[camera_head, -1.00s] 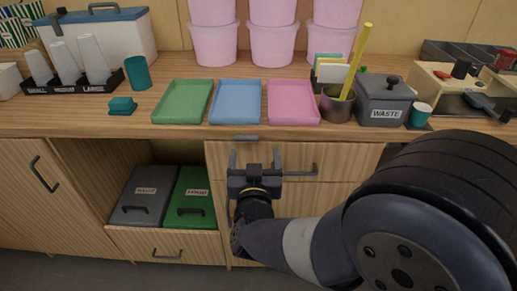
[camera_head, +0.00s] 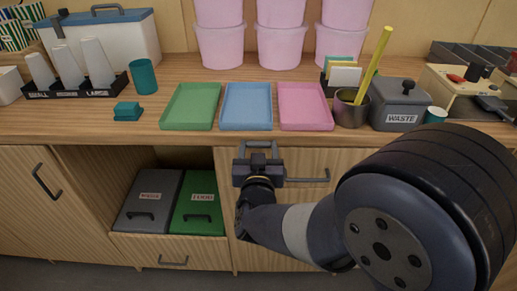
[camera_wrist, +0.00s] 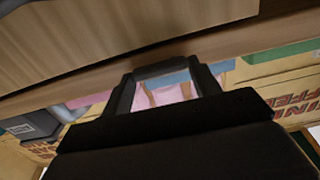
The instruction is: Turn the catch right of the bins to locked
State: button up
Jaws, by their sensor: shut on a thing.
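The catch (camera_head: 259,143) is a small dark grey bar, lying roughly level at the top of the wooden front right of the bins, just under the counter edge. My gripper (camera_head: 259,149) is shut on it, with one finger at each end. In the wrist view the fingers (camera_wrist: 163,73) reach up to a dark bar spanning their tips. The grey waste bin (camera_head: 147,203) and green food bin (camera_head: 199,204) stand in the open cupboard to the left. My gripper and wrist hide part of the front below the catch.
A bar handle (camera_head: 310,180) sits on the same front, close right of my gripper. The counter (camera_head: 300,142) overhangs just above. Green (camera_head: 190,107), blue (camera_head: 247,107) and pink (camera_head: 305,107) trays lie on it. A pull-out front (camera_head: 172,250) is below the bins.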

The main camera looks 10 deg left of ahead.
jog(key=shift+c, duration=1)
jog(key=shift+f+m+b, duration=0.15)
jog(key=shift+m+b, duration=0.15)
jog(key=shift+b, duration=0.1)
jog(key=shift+s+a+f+m+b, duration=0.1)
jog(key=shift+a+f+m+b, duration=0.2)
jog(key=shift+m+b, duration=2.5)
jog(key=shift+s+a+f+m+b, duration=0.15)
jog(key=shift+f+m+b, duration=0.25)
jog(key=shift+m+b, duration=2.4)
jog(key=shift+w+a+f+m+b, duration=0.1)
jog(key=shift+a+f+m+b, duration=0.2)
jog(key=shift+m+b, duration=2.5)
jog(key=shift+d+m, duration=0.1)
jog(key=shift+m, duration=0.4)
jog(key=o, duration=1)
